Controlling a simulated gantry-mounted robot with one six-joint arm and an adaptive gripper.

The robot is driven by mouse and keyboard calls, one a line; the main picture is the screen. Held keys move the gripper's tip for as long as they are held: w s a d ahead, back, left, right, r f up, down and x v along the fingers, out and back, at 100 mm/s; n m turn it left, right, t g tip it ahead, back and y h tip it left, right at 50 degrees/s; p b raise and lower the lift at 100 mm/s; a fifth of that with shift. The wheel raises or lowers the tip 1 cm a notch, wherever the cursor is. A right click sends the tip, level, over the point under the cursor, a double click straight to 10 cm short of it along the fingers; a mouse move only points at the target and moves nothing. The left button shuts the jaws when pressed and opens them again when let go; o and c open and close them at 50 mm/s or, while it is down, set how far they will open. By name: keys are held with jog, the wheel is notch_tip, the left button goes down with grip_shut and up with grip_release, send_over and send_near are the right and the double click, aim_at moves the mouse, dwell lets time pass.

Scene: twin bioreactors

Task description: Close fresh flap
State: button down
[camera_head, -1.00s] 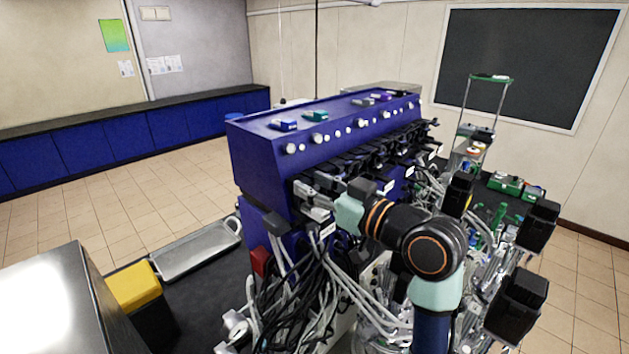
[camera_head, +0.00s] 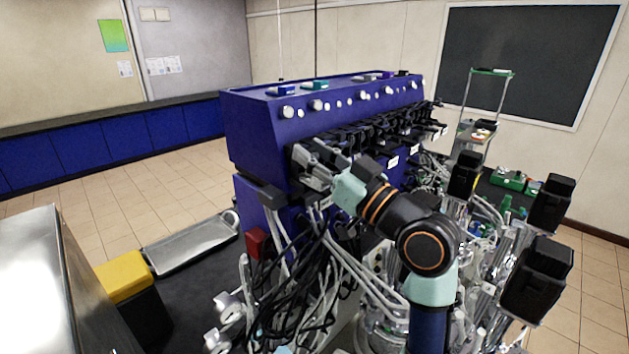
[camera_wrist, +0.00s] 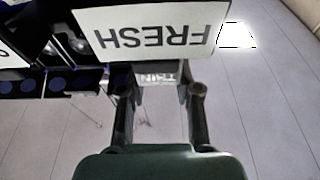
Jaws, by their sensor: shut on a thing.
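The fresh flap carries a white label reading FRESH (camera_wrist: 155,30), upside down in the wrist view. My gripper (camera_wrist: 157,78) is just below the label, with its two fingers on either side of a small grey piece bearing partly hidden lettering. The fingers are shut on this piece, which seems to be part of the flap. In the head view my gripper (camera_head: 316,168) is at the nearest unit of the row of pumps, on the front of the blue cabinet (camera_head: 265,125). My wrist hides part of the row, and the flap's angle cannot be told.
Bundled grey and black tubes (camera_head: 290,290) hang below the gripper. Glass vessels with black tops (camera_head: 535,280) crowd the right side. A metal tray (camera_head: 190,247) and a yellow-lidded box (camera_head: 123,277) stand at left on the dark bench.

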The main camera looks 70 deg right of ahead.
jog(key=shift+f+t+b, duration=0.3)
jog(key=shift+t+b, duration=0.1)
jog(key=shift+b, duration=0.4)
jog(key=shift+r, duration=0.25)
jog(key=c, duration=1.1)
grip_release()
jog(key=v, duration=1.2)
jog(key=shift+w+a+f, duration=0.1)
jog(key=shift+a+f, duration=0.05)
jog(key=shift+f, duration=0.1)
